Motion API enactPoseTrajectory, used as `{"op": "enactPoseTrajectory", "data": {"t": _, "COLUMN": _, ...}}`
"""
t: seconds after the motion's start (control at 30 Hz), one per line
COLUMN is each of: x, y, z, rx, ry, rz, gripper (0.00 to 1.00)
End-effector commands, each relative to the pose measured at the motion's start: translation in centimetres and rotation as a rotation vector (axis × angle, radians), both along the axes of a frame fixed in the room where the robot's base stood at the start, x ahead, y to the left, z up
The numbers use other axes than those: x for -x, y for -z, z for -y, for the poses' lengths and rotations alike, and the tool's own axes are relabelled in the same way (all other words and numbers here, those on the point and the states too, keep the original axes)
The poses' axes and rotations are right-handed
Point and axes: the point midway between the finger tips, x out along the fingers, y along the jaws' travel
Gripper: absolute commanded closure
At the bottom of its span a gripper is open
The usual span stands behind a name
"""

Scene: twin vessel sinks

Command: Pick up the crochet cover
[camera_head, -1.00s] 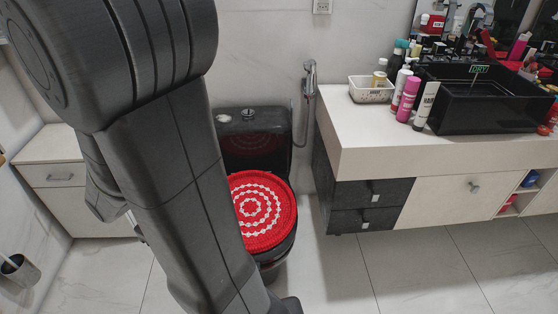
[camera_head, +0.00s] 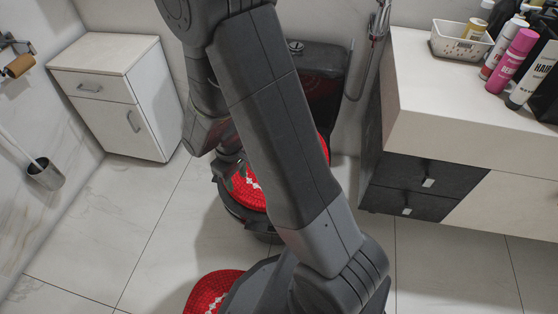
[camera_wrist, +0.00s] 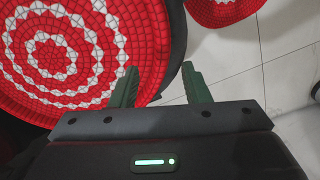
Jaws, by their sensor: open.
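The crochet cover is round, red with white rings, and lies on the lid of the black toilet (camera_head: 240,208). In the head view my arm hides much of the cover (camera_head: 250,190). In the wrist view the cover (camera_wrist: 60,60) fills the upper left, seen from above. My gripper (camera_wrist: 159,72) is open and empty, with its green fingers apart at the cover's right edge. The left finger overlaps the rim in the picture; I cannot tell if it touches. In the head view my gripper (camera_head: 233,178) is over the left side of the cover.
A second red crochet piece (camera_head: 208,292) is low on the floor, partly behind my arm. A white cabinet (camera_head: 115,95) stands at the left. Tiled floor is clear at the left.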

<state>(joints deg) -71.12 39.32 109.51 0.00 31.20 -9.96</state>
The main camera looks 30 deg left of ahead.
Motion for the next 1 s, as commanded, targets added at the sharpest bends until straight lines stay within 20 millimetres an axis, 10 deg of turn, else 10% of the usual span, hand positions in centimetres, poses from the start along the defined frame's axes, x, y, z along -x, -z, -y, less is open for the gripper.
{"op": "enactPoseTrajectory", "data": {"t": 0.9, "x": -0.2, "y": 7.7, "z": 0.0, "rx": 0.0, "ry": 0.001, "rz": 0.0, "gripper": 0.57}}
{"op": "enactPoseTrajectory", "data": {"t": 1.0, "x": -0.2, "y": 7.6, "z": 0.0, "rx": 0.0, "ry": 0.001, "rz": 0.0, "gripper": 0.77}}
